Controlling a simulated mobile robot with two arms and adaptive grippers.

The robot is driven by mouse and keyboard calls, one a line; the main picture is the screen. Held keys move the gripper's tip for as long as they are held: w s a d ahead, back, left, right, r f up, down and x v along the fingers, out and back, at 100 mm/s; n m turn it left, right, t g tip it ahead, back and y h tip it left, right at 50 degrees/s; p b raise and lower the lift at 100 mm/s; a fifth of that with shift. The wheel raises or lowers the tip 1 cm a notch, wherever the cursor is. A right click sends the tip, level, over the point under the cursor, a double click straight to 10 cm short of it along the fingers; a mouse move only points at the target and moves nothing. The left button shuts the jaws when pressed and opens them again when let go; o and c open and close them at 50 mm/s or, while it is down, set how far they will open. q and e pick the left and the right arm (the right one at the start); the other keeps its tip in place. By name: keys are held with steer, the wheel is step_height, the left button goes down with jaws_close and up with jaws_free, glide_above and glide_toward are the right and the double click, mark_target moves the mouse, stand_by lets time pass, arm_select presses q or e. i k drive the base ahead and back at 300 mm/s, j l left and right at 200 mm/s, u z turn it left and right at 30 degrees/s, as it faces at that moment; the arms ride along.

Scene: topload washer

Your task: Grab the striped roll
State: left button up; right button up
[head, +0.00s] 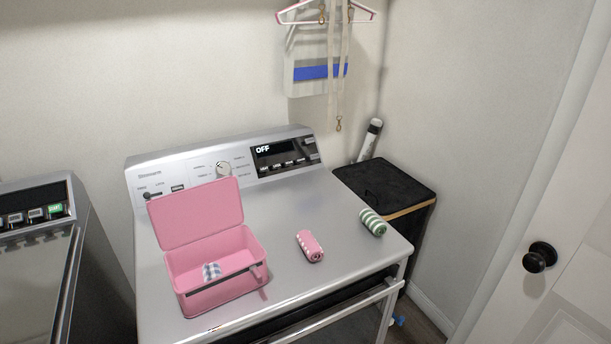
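A green and white striped roll (373,222) lies on the right part of the silver appliance top (330,202), near its right edge. A pink roll (310,245) with a pale pattern along one side lies to its left, nearer the middle. An open pink box (222,299) stands on the left part of the top with its lid raised at the back. A blue and white checked piece (212,271) is inside the box. Neither of my grippers shows in the head view.
The control panel (224,168) rises along the back of the top. A black bin (385,186) stands beyond the right edge. Another dark appliance (40,262) is at the left. A door with a dark knob (539,257) is at the right. The surface around both rolls is clear.

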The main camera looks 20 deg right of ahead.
mark_target(367, 216)
steer(key=z, duration=1.25)
